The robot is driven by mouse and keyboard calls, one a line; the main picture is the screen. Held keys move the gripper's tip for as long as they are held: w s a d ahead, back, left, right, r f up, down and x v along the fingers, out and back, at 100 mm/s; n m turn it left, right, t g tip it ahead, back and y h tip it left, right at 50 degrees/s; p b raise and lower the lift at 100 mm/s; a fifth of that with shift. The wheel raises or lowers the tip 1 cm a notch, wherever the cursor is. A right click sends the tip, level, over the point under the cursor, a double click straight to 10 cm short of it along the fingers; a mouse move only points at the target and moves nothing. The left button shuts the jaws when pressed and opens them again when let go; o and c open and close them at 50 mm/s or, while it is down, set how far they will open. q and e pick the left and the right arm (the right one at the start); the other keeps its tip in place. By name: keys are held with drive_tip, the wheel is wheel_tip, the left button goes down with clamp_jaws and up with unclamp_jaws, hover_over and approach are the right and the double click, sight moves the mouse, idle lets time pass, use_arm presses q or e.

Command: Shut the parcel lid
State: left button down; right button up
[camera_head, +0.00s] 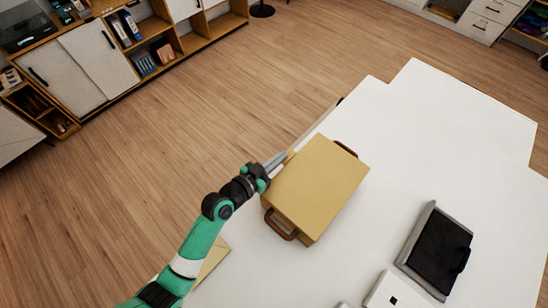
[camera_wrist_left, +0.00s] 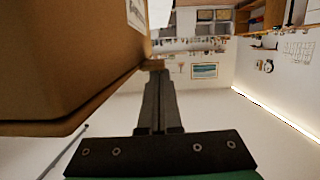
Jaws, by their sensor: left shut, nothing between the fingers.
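The parcel (camera_head: 318,187) is a tan box on the white table, with brown handles at its near and far ends. Its lid lies over the top and looks flat; I cannot tell whether it is fully down. My left gripper (camera_head: 276,160) is shut and empty at the box's upper left side, close to the lid's edge. In the left wrist view the parcel (camera_wrist_left: 55,55) fills the left side, with a dark seam along its edge. The shut fingers (camera_wrist_left: 157,75) reach a small tan piece at its corner; contact is unclear. My right gripper is out of view.
A black-and-grey tray (camera_head: 437,250) and a white item with a black square (camera_head: 393,292) lie at the lower right. A flat tan piece (camera_head: 213,258) lies partly behind my left arm.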

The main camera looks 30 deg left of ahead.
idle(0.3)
use_arm(q)
wheel_tip(320, 180, up, 5)
drive_tip(key=p, duration=0.4)
drive_tip(key=f+v, duration=0.1)
drive_tip(key=v, duration=0.8)
drive_tip(key=shift+s, duration=0.5)
drive_tip(key=shift+r, duration=0.15)
